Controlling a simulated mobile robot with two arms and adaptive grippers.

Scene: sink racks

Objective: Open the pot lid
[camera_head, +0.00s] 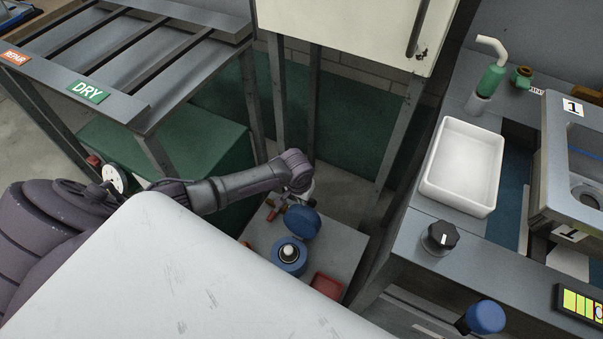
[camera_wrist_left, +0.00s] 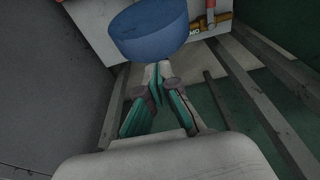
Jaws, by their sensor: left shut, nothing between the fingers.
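The pot (camera_head: 289,259) is a small blue round vessel on a low grey table, with a dark and white piece inside its opening. Its blue lid (camera_head: 304,222) stands tilted up at the pot's far side, so the opening shows. My left gripper (camera_head: 307,193) is just beyond the lid, partly hidden by my wrist. In the left wrist view the teal fingers (camera_wrist_left: 157,88) are shut and empty, and the blue lid (camera_wrist_left: 148,32) is just ahead of them. Whether they touch it I cannot tell. My right gripper is not in view.
The low table (camera_head: 262,236) also holds a red tray (camera_head: 326,286). A rack marked DRY (camera_head: 88,92) stands at the left. On the right, a counter holds a white basin (camera_head: 463,165) and a black knob (camera_head: 440,237). Metal posts stand behind the low table.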

